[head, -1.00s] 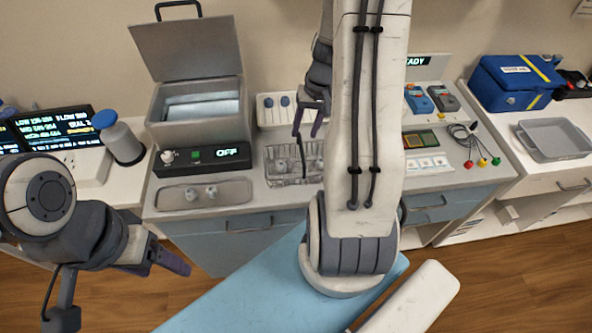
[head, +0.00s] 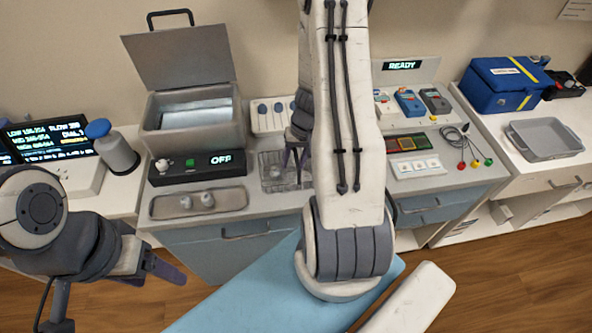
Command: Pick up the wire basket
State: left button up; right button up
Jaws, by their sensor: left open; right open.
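The wire basket (head: 271,174) stands on the counter, right of the OFF control box, with small items in it that I cannot make out. Its right part is hidden behind my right arm. My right gripper (head: 293,163) is open, fingers pointing down at the basket's right part; the arm partly covers it. I cannot tell whether the fingers touch the basket. My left gripper (head: 166,272) is open, low at the left in front of the counter, away from the basket.
A metal bath with raised lid (head: 193,118) stands behind the control box (head: 196,168). A shallow tray with two small pieces (head: 170,207) lies left of the basket. A rack with blue knobs (head: 270,117) is behind it. Meters (head: 409,101) and cables are on the right.

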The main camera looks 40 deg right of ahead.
grip_shut()
dwell(1.4)
